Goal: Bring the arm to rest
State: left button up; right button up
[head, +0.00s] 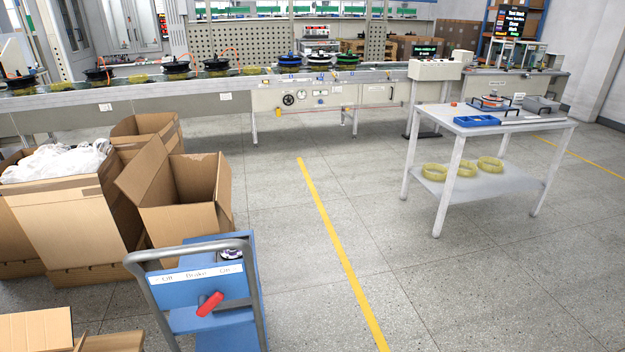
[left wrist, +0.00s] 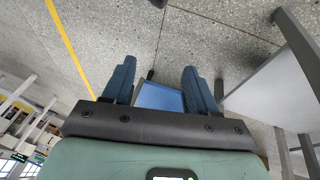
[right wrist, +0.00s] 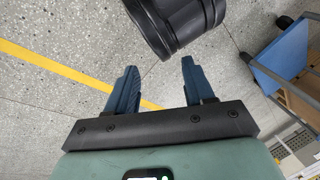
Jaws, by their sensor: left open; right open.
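My left gripper (left wrist: 155,82) shows in the left wrist view with its two blue fingers apart and nothing between them. The floor and a blue surface lie beyond it. My right gripper (right wrist: 160,80) shows in the right wrist view, also with fingers apart and empty. A dark rounded part lies past its fingertips and touches neither finger as far as I can tell. Neither gripper nor arm shows in the head view.
A blue cart (head: 205,285) with a grey handle stands in front. Open cardboard boxes (head: 180,200) stand at left. A white table (head: 490,125) stands at right, and a conveyor line (head: 200,88) runs across the back. The floor around the yellow line (head: 340,255) is clear.

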pick_arm(q)
jog(key=s+d+n+g+h+p, duration=0.1)
jog(key=s+d+n+g, duration=0.1)
jog(key=s, duration=0.4)
jog(key=s+d+r+g+p, duration=0.1)
jog(key=s+r+p, duration=0.1)
jog(key=r+p, duration=0.6)
jog(key=s+d+r+m+g+h+p, duration=0.1)
jog(key=s+d+r+g+p, duration=0.1)
jog(key=r+p, duration=0.7)
jog(key=shift+s+r, duration=0.2)
jog(key=shift+s, duration=0.4)
pick_arm(e)
jog(key=s+a+r+g, duration=0.1)
jog(key=s+r, duration=0.2)
jog(key=r, duration=0.6)
jog(key=s+a+r+g+y, duration=0.1)
jog(key=s+a+r+g, duration=0.1)
jog(key=r, duration=0.7)
jog(key=shift+s+a+r+n, duration=0.2)
jog(key=shift+s+r+n, duration=0.2)
jog(key=shift+s, duration=0.35)
